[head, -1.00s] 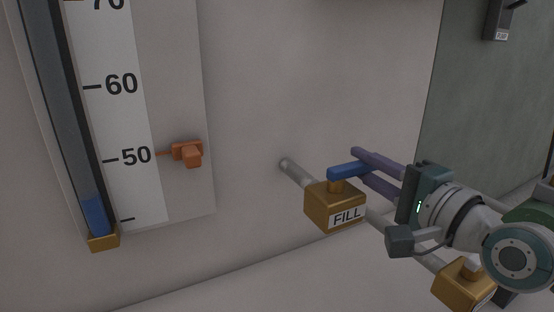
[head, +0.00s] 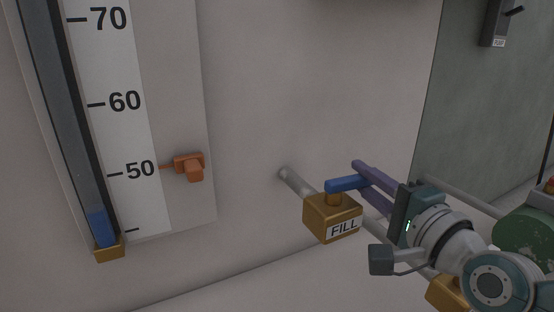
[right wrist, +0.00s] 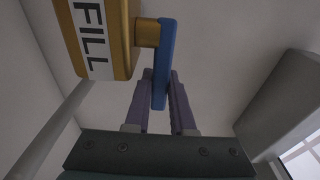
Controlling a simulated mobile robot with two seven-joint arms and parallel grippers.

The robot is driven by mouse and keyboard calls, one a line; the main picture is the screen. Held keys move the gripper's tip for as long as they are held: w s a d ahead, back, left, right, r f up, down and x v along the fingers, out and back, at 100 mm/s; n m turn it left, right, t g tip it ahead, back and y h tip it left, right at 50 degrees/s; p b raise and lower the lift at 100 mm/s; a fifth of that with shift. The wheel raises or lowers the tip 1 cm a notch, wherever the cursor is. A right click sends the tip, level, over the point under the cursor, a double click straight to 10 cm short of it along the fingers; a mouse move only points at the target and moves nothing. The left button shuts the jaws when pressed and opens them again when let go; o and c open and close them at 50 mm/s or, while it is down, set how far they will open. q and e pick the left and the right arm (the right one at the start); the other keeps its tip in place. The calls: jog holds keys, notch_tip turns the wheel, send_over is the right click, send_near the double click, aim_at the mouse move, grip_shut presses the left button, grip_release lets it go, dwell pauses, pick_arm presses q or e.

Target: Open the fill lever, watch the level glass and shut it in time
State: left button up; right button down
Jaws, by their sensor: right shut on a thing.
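The blue fill lever (head: 346,184) sits on top of the brass valve box marked FILL (head: 333,217) and points right, toward my gripper. My right gripper (head: 366,178) is shut on the lever's end; in the right wrist view its purple fingers (right wrist: 160,97) lie on both sides of the blue lever (right wrist: 163,60). The level glass (head: 65,120) is at the left beside a numbered scale (head: 122,135). A short blue column (head: 101,229) stands at its bottom, well below the 50 mark. An orange pointer (head: 189,167) sits at about 50. My left gripper is out of view.
A grey pipe (head: 296,183) runs from the wall through the valve. A second brass box (head: 443,294) is partly hidden behind my right arm. A dark switch box (head: 495,24) hangs on the green-grey wall at upper right.

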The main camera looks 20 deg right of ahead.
jog(key=c, duration=0.8)
grip_release()
jog(key=shift+o, duration=0.2)
jog(key=shift+s, duration=0.3)
jog(key=s+p, duration=0.3)
jog(key=s, duration=0.6)
jog(key=shift+s+a+p, duration=0.2)
jog(key=shift+p, duration=0.2)
